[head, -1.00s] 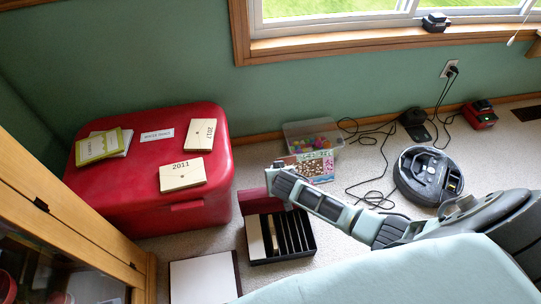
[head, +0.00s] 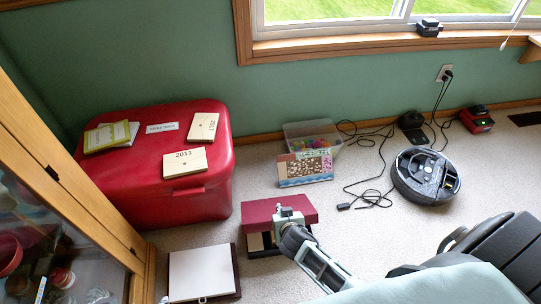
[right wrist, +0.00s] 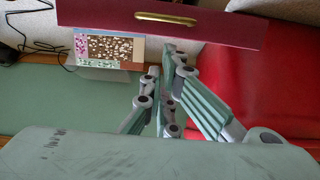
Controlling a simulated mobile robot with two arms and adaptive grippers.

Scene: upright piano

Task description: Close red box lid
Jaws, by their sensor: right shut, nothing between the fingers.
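The small box (head: 254,243) stands on the carpet in front of the large red chest. Its dark red lid (head: 262,211) is over the box, with a dark gap and part of the pale contents showing below its front edge. In the right wrist view the lid (right wrist: 215,29) crosses the top, with a brass handle (right wrist: 166,18). My right gripper (head: 287,212) is at the lid's right part in the head view. Its fingers (right wrist: 170,48) are shut and empty, close to the lid's edge; contact is unclear. My left gripper is not in view.
The large red chest (head: 150,185) stands left, with booklets on top. A white board (head: 201,272) lies front left. A patterned picture box (head: 305,168) and clear bin (head: 311,135) are behind. A robot vacuum (head: 425,177) and cables lie right.

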